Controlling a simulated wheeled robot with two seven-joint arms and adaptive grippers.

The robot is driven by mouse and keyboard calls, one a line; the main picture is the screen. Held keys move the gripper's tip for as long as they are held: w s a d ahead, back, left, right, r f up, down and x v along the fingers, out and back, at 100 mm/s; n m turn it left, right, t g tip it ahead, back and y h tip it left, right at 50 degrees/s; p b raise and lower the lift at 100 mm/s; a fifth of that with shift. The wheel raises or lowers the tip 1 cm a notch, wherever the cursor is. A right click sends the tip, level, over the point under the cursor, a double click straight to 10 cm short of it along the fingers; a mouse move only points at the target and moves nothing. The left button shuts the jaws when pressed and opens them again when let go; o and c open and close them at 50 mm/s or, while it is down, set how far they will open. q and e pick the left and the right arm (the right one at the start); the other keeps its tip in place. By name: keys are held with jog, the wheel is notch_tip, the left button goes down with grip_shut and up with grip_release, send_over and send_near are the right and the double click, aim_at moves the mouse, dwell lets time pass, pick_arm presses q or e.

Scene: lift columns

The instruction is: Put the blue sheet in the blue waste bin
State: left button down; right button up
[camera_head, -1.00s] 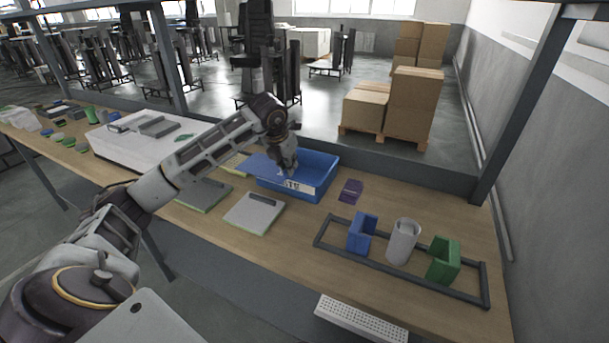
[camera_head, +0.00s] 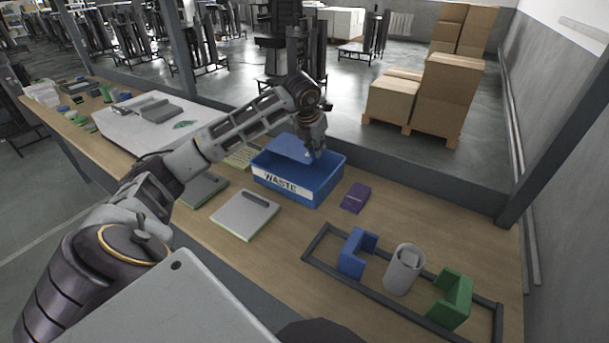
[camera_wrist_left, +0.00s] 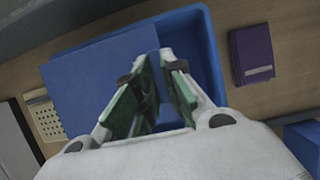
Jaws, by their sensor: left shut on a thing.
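The blue waste bin (camera_head: 312,190) stands on the table, with a white WASTE label on its front. My left gripper (camera_head: 314,153) is above the bin, shut on the blue sheet (camera_head: 288,147). The sheet extends left from the fingers, over the bin's opening toward its far left side. In the left wrist view, the green-padded fingers (camera_wrist_left: 155,85) pinch the right edge of the sheet (camera_wrist_left: 105,82), and the bin's rim (camera_wrist_left: 209,55) shows around it. I cannot tell whether the sheet touches the bin. My right gripper is not in view.
A purple box (camera_head: 355,197) lies just right of the bin. A grey tablet-like panel (camera_head: 246,214) lies in front. A dark frame (camera_head: 320,242) with a blue holder, a grey cup (camera_head: 404,270) and a green holder is at the right. A yellowish item (camera_head: 240,157) is left of the bin.

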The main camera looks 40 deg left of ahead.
pick_arm(q)
jog(key=shift+w, duration=0.35)
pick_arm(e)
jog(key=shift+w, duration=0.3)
pick_arm(q)
jog(key=shift+s, duration=0.1)
jog(key=shift+f, duration=3.15)
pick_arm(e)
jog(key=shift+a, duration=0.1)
pick_arm(q)
jog(key=shift+f, duration=0.1)
jog(key=shift+f, duration=1.75)
jog(key=shift+f, duration=0.15)
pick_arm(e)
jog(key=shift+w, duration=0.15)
